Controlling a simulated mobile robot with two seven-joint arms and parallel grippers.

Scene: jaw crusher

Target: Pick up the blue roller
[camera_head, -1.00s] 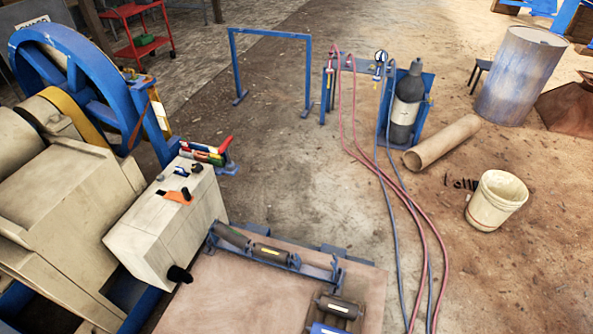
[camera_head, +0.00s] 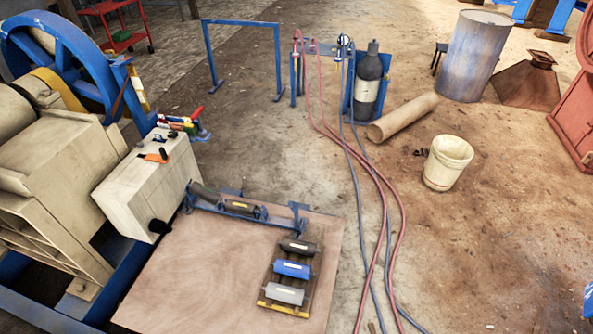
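The blue roller (camera_head: 292,269) lies on a small dark rack (camera_head: 270,289) with a yellow front edge, near the right side of the brown board. It is the middle one of three rollers there. A dark roller (camera_head: 298,246) lies behind it and a grey roller (camera_head: 284,294) in front of it. The blue roller has a pale label on top and is in full view. Neither of my grippers shows in the head view.
A blue roller frame (camera_head: 215,208) with dark rollers stands at the back of the brown board (camera_head: 200,270). The crusher with its blue flywheel (camera_head: 65,65) fills the left. Red and blue hoses (camera_head: 385,215) run along the right. The board's middle is clear.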

